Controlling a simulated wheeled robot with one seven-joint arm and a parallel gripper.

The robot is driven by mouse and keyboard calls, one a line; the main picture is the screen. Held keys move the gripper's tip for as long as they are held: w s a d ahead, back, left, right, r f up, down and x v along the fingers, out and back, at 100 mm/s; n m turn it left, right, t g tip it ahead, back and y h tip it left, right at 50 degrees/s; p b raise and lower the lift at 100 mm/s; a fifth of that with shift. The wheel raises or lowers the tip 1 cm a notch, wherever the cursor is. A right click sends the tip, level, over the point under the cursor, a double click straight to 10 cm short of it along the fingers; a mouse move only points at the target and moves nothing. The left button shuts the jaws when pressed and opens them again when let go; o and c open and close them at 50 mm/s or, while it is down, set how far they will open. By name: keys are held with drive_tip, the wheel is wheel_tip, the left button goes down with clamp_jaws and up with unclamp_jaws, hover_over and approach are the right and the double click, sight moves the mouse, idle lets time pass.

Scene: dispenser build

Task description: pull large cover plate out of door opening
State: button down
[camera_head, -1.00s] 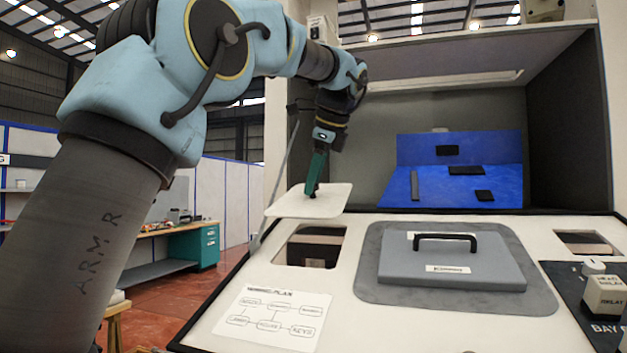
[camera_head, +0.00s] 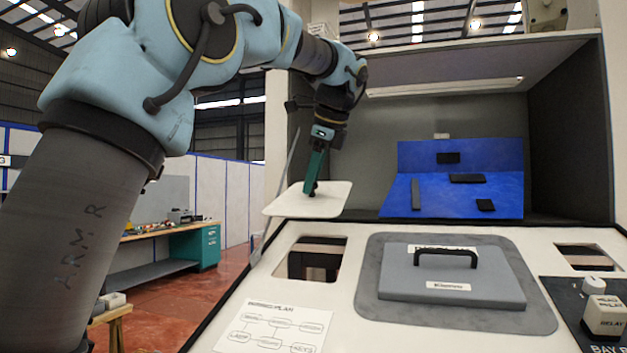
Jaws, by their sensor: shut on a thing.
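The large cover plate (camera_head: 328,204) is a flat white panel with rounded corners. My gripper (camera_head: 310,188) points down and is shut on a small dark part at the middle of the plate's top. The plate looks roughly level and hangs just behind and above the left opening (camera_head: 312,258) in the white counter. That opening is uncovered, and dark structure shows inside it. Whether the plate touches the counter's back edge cannot be told.
A grey lid with a black handle (camera_head: 445,258) sits on a grey pad right of the opening. Another opening (camera_head: 588,257) is at the far right. A printed wiring plan (camera_head: 272,325) lies in front. A blue panel (camera_head: 460,190) with black pieces stands behind.

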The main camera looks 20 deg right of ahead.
sight(310, 202)
drive_tip(key=shift+s+a+r+p, duration=0.2)
drive_tip(key=shift+r+p, duration=0.25)
drive_tip(key=shift+r, duration=0.15)
drive_tip(key=shift+s+a+r+p, duration=0.15)
drive_tip(key=shift+r+p, duration=0.35)
drive_tip(key=shift+r, duration=0.15)
drive_tip(key=shift+s+a+r+p, duration=0.2)
drive_tip(key=shift+r+p, duration=0.25)
drive_tip(key=shift+r, duration=0.15)
drive_tip(key=shift+f, duration=0.1)
